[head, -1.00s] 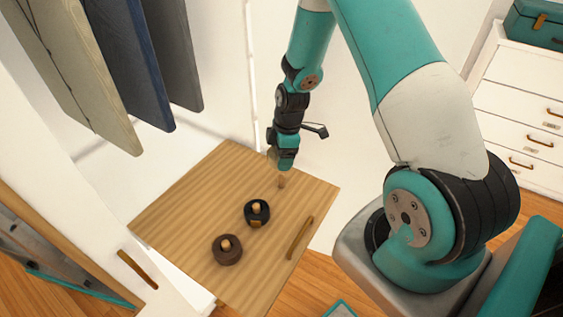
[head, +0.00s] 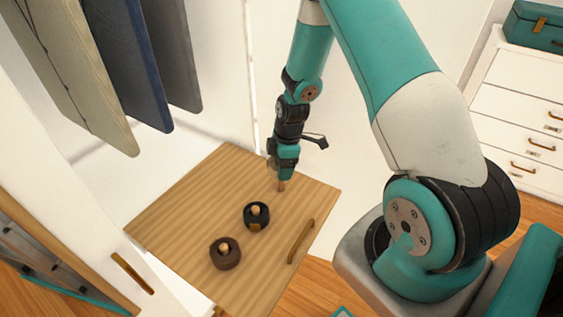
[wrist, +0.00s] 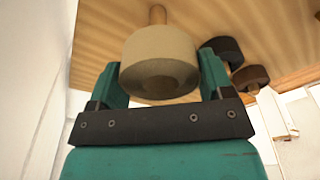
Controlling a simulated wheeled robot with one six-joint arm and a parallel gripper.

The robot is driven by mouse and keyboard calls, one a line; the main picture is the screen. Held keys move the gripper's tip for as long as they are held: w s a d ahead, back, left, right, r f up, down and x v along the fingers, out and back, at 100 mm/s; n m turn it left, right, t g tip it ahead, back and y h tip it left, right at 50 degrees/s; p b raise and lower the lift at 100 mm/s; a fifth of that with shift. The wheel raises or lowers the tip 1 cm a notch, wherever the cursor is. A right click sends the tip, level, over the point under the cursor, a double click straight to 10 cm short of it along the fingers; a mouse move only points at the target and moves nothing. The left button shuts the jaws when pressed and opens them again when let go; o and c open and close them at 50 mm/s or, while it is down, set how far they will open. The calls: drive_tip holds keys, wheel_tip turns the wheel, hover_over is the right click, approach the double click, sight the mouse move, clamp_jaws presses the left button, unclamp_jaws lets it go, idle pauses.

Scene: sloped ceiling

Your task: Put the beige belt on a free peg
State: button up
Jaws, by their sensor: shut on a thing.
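The beige belt (wrist: 155,50) is a rolled coil held between the two fingers of my gripper (wrist: 160,82). In the head view my gripper (head: 284,172) points down over the far right part of the wooden board and hides most of the belt. A bare wooden peg (head: 281,186) stands just below the fingertips; in the wrist view this peg (wrist: 157,14) shows just beyond the belt. I cannot tell whether the belt touches the peg. A black belt (head: 256,215) and a brown belt (head: 225,253) are each around another peg.
The wooden board (head: 180,215) is a pulled-out drawer front or panel with a long handle (head: 301,241). Hanging boards or garments (head: 140,65) are at the upper left. A white chest of drawers (head: 520,110) with a green case (head: 535,25) stands at the right.

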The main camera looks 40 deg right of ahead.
drive_tip(key=shift+f+b, duration=2.35)
drive_tip(key=shift+f, duration=1.25)
drive_tip(key=o, duration=1)
drive_tip(key=r, duration=0.5)
drive_tip(key=d+r, duration=0.1)
drive_tip(key=r, duration=0.5)
drive_tip(key=s+d+r, duration=0.1)
drive_tip(key=r, duration=0.5)
drive_tip(key=shift+d+r+p, duration=0.15)
drive_tip(key=shift+d+p, duration=0.05)
drive_tip(key=shift+p, duration=0.1)
drive_tip(key=s+a+r+m+y+p, duration=0.1)
drive_tip(key=s+a+r+m+p, duration=0.1)
drive_tip(key=s+a+r, duration=0.4)
drive_tip(key=s+a+r+m+p, duration=0.1)
drive_tip(key=s+a+r, duration=0.1)
drive_tip(key=a+r, duration=0.75)
drive_tip(key=s+a+r+m+y+p, duration=0.1)
drive_tip(key=s+a+r+m+p, duration=0.1)
drive_tip(key=s+a, duration=0.7)
drive_tip(key=s+r+m, duration=0.1)
drive_tip(key=s+r, duration=0.1)
drive_tip(key=s, duration=0.2)
drive_tip(key=shift+a+r+g+y, duration=0.15)
drive_tip(key=shift+a+g+y, duration=0.15)
drive_tip(key=shift+g, duration=0.1)
